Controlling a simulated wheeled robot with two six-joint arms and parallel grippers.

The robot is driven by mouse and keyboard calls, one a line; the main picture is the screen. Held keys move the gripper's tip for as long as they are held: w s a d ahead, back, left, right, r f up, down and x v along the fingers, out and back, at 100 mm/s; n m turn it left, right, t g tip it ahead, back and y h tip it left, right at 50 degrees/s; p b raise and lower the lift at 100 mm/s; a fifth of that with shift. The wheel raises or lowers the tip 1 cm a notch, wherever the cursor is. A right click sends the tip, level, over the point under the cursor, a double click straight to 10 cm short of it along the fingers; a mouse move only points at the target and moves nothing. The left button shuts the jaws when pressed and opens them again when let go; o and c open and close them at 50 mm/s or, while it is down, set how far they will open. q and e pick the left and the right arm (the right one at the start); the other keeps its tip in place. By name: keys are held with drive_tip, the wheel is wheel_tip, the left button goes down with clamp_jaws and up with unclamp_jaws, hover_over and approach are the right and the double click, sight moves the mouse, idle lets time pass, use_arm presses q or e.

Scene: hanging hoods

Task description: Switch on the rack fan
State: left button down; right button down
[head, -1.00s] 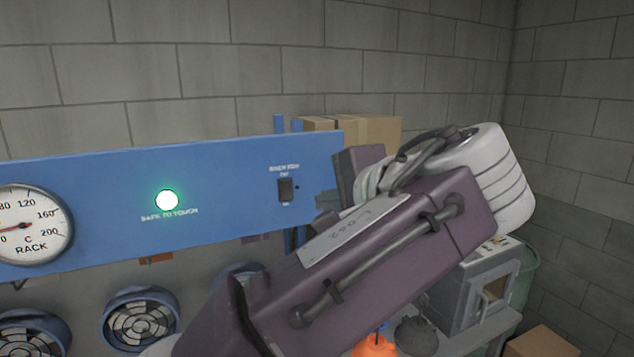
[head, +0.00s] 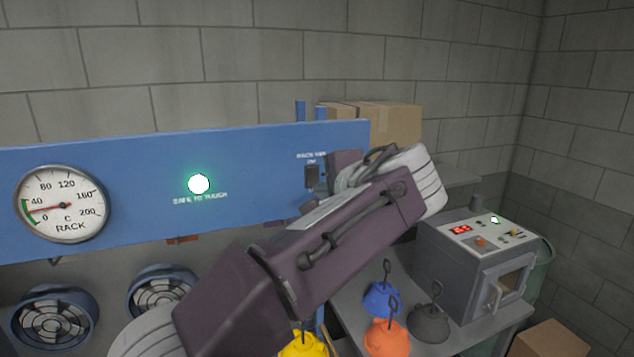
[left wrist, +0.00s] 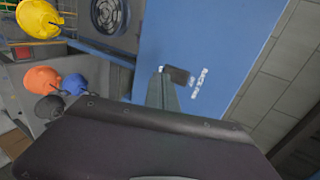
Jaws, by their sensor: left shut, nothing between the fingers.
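The rack fan switch (head: 312,176) is a small dark rocker on the right end of the blue panel (head: 255,165), under a white "RACK FAN ON" label. It also shows in the left wrist view (left wrist: 178,75). I cannot tell which way the rocker is tilted. My left gripper (left wrist: 162,78) is shut and empty, its fingertips right beside the switch; I cannot tell if they touch it. In the head view my left arm hides most of the fingers. My right gripper is not in view.
The panel carries a round RACK gauge (head: 61,204) and a lit "SAFE TO TOUCH" lamp (head: 198,184). Fans (head: 55,318) sit below. Blue, orange (head: 386,338), yellow and dark hoods are at lower right, near a grey oven (head: 478,262). Cardboard boxes (head: 385,122) stand behind the panel.

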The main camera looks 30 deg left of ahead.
sight(313, 177)
use_arm(q)
drive_tip(key=shift+w+a+f+p, duration=0.15)
drive_tip(key=shift+w+a+p, duration=0.4)
drive_tip(key=shift+w+a, duration=0.65)
